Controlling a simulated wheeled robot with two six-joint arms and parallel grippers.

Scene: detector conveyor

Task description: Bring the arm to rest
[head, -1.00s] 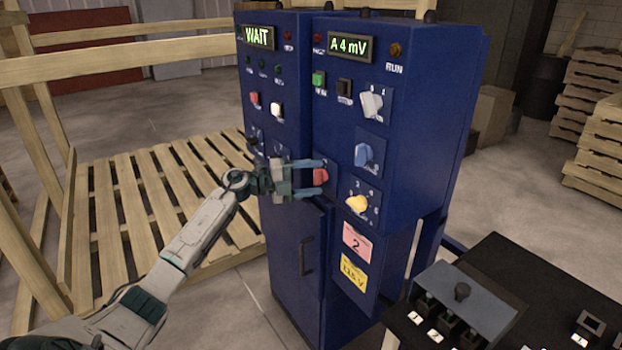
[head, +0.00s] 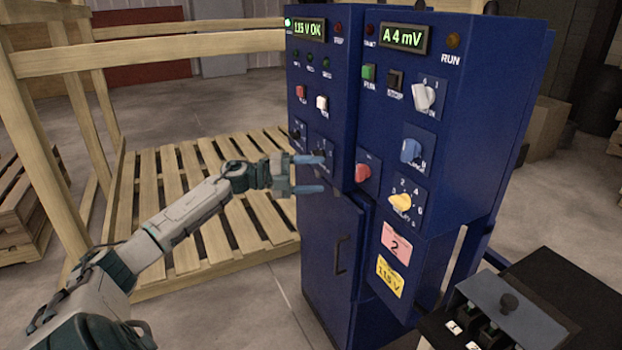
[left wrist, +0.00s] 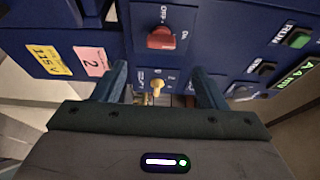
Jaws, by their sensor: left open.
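My left gripper (head: 308,174) is open and empty in the head view, its two blue fingers pointing right at the front of the blue cabinet (head: 332,215). A red knob (head: 362,172) on the cabinet is right of the fingertips and apart from them. In the left wrist view the gripper's fingers (left wrist: 160,90) stand wide apart with nothing gripped. The red knob (left wrist: 161,37) shows beyond them by an OFF label, and a yellow knob (left wrist: 157,87) shows between them. My right gripper is not in view.
The left display (head: 309,33) reads "115 V OK" and the right one (head: 403,38) reads "A 4 mV". A wooden pallet frame (head: 215,215) stands behind my left arm. A black control box (head: 500,315) is at the lower right.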

